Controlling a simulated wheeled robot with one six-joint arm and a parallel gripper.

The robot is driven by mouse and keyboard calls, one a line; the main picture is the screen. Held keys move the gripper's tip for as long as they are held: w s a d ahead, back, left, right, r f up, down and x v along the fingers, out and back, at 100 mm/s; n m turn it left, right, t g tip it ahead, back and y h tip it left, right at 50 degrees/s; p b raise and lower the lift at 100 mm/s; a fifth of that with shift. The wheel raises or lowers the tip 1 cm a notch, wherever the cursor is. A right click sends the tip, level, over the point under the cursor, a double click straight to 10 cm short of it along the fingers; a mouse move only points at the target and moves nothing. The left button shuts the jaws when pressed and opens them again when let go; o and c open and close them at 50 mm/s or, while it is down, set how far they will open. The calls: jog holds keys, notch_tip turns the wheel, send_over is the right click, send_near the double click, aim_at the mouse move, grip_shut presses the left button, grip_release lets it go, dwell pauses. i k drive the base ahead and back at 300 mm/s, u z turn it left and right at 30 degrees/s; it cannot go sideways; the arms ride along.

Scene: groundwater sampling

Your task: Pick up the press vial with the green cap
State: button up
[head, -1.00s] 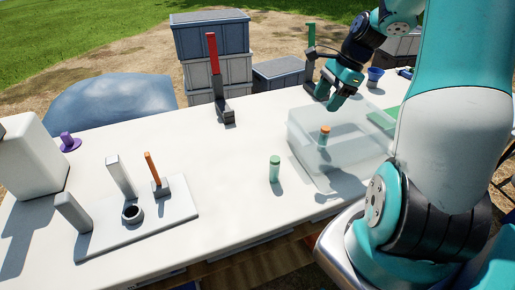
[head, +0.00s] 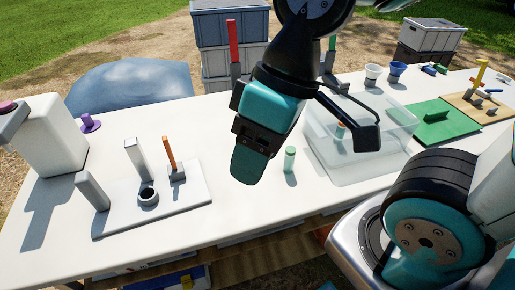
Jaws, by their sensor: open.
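The press vial with the green cap (head: 289,161) stands upright on the white table, left of the clear bin. It is a pale green cylinder with a darker green top. My gripper (head: 248,165) is open and hangs over the table, pointing down, just left of the vial in the picture. I see no contact with the vial, and I cannot tell the height of the fingertips over the table.
A grey press stand (head: 150,215) with an orange-handled lever (head: 169,152) is at the left. A white box-shaped device (head: 50,135) and a purple knob (head: 90,122) are farther left. A green mat (head: 440,122) and cups (head: 396,72) are at the right. The table's front middle is clear.

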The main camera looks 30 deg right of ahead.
aim_at(290, 153)
jog(key=z, duration=0.05)
jog(key=k, duration=0.5)
jog(key=u, duration=1.45)
jog(key=i, duration=1)
jog(key=z, duration=2.6)
